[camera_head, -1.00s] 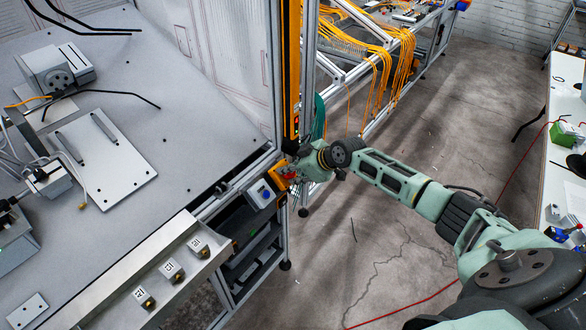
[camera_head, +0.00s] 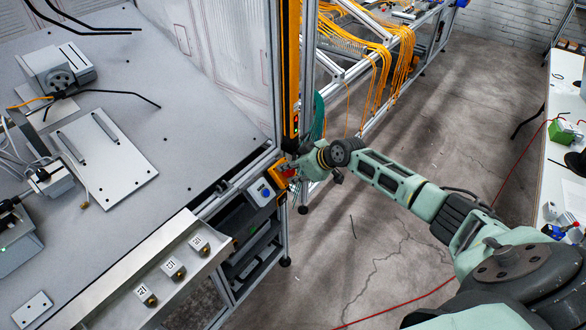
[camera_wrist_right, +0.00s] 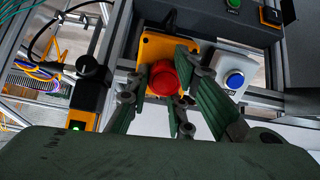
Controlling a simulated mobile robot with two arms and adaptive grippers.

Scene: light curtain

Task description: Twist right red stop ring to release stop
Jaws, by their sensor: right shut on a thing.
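The red stop ring (camera_wrist_right: 163,78) sits on the face of a yellow box (camera_wrist_right: 154,46), in the middle of the right wrist view. My right gripper (camera_wrist_right: 160,88) has its green ribbed fingers around the red ring and is shut on it. In the head view, the right gripper (camera_head: 297,169) is at the yellow box (camera_head: 278,174) on the corner post of the workstation, and it hides most of the ring. Whether the ring has turned cannot be told. My left gripper is not in view.
A vertical aluminium post with a yellow light curtain (camera_head: 291,70) rises beside the gripper. The grey worktop (camera_head: 190,120) lies left; open floor (camera_head: 400,240) lies right.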

